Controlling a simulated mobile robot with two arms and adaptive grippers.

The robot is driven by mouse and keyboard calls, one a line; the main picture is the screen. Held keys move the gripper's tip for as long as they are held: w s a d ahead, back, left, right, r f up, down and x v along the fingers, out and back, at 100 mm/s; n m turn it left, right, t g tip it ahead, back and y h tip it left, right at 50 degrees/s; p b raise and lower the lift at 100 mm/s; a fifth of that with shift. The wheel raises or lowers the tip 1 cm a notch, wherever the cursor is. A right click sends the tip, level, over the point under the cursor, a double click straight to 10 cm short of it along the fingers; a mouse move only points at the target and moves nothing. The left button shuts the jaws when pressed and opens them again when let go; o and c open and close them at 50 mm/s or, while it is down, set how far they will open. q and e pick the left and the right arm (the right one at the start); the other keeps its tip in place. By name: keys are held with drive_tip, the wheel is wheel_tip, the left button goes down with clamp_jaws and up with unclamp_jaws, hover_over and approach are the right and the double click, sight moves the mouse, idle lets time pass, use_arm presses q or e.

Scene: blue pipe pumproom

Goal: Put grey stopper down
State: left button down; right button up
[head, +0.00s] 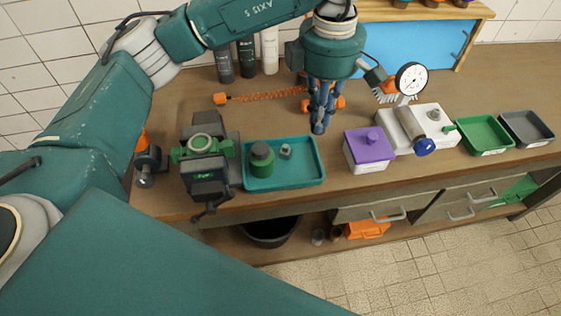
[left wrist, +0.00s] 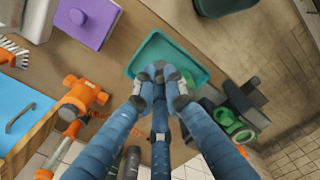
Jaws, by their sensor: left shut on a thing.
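My left gripper (head: 319,128) is above the back right corner of the teal tray (head: 310,178) in the head view. Its blue fingers are closed together; in the left wrist view the fingertips (left wrist: 160,76) cover part of the tray (left wrist: 146,51). The grey stopper is held between them, but the dark fingertips hide it and I cannot make out its shape. In the tray stand a green knobbed cylinder (head: 262,161) and a small grey piece (head: 286,151). My right gripper is not in view.
A green and black vise (head: 205,160) stands left of the tray. A purple-lidded box (head: 369,148) and a white box with a gauge (head: 411,79) stand to the right. Beyond are green (head: 484,136) and grey (head: 527,128) trays. An orange coiled hose (head: 265,96) lies behind.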

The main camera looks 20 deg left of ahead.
use_arm(q)
drive_tip(key=w+a+r+n, duration=0.1)
drive_tip(key=a+n, duration=0.1)
drive_tip(key=n, duration=0.2)
drive_tip(key=m+p, duration=0.5)
drive_tip(key=m, duration=0.1)
hover_over(305, 170)
wheel_tip(305, 170, down, 14)
drive_tip(key=shift+f, duration=0.15)
wheel_tip(305, 170, down, 5)
drive_tip(key=shift+f+p, duration=0.1)
drive_tip(key=shift+p, duration=0.5)
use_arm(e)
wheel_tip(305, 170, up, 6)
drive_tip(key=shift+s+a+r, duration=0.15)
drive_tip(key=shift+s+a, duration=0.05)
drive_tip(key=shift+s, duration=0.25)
